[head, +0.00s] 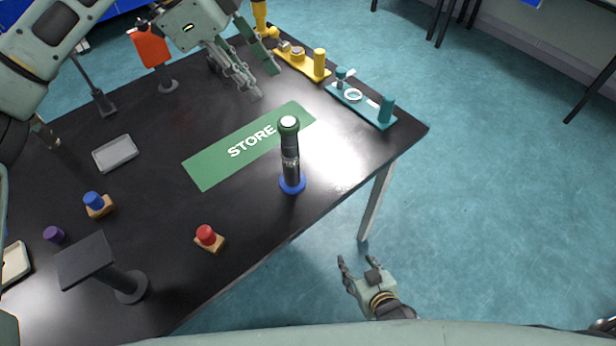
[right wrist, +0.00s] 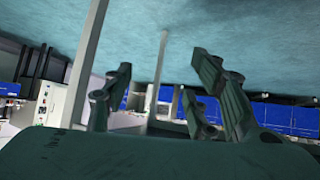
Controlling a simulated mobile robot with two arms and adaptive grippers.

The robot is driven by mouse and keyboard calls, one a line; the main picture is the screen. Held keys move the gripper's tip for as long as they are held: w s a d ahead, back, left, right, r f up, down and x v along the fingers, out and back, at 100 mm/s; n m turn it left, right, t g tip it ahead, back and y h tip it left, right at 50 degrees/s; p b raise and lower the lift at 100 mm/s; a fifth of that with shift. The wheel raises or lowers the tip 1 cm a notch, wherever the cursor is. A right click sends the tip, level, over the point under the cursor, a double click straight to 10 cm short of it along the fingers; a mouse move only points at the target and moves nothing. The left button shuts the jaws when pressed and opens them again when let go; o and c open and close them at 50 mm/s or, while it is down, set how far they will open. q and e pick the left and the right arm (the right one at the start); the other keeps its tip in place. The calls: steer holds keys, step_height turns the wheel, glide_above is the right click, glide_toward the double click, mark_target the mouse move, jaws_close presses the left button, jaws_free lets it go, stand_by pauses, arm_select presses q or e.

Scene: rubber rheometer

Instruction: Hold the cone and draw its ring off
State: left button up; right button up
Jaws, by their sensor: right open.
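A dark, upright, tapered piece (head: 291,163) stands near the table's front edge, beside the green mat marked STORE. It has a green cap with a pale top and a blue ring (head: 293,184) around its foot. It looks like the cone, but I cannot tell whether the blue ring is loose or part of the base. My left gripper (head: 266,84) is open and empty above the far part of the table, behind the cone. My right gripper (head: 358,263) is open and empty beyond the table's front edge; its spread fingers also show in the right wrist view (right wrist: 162,85).
The green STORE mat (head: 203,173) lies mid-table. A yellow fixture (head: 308,68) and a teal fixture (head: 362,104) stand at the far right edge. A red button (head: 207,236), a blue button (head: 94,200), a grey tray (head: 115,153) and a dark stand (head: 85,259) are at left.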

mark_target(295, 162)
steer(key=w+a+r+t+y, duration=0.1)
steer(key=w+r+t, duration=0.1)
steer(key=r, duration=0.6)
steer(key=w+a+r+t, duration=0.1)
steer(key=w+r+t, duration=0.15)
steer(key=r, duration=0.65)
steer(key=w+a+r+t+y, duration=0.1)
steer(key=w+a+r, duration=0.15)
steer(key=r, duration=0.55)
steer(key=w+a+r+y, duration=0.1)
steer(key=a, duration=0.1)
steer(key=w+a+r+n+y, duration=0.1)
steer(key=a+r, duration=0.1)
steer(key=a, duration=0.1)
steer(key=a+r+n+y, duration=0.1)
steer(key=a+r, duration=0.1)
steer(key=a, duration=0.1)
steer(key=shift+w+a+t+y, duration=0.2)
steer(key=shift+w+t+y, duration=0.15)
steer(key=shift+w+y, duration=0.05)
steer(key=shift+w+a+r, duration=0.2)
steer(key=shift+w+a, duration=0.05)
steer(key=x, duration=0.7)
steer(key=shift+f, duration=0.1)
steer(key=shift+c, duration=0.6)
jaws_close()
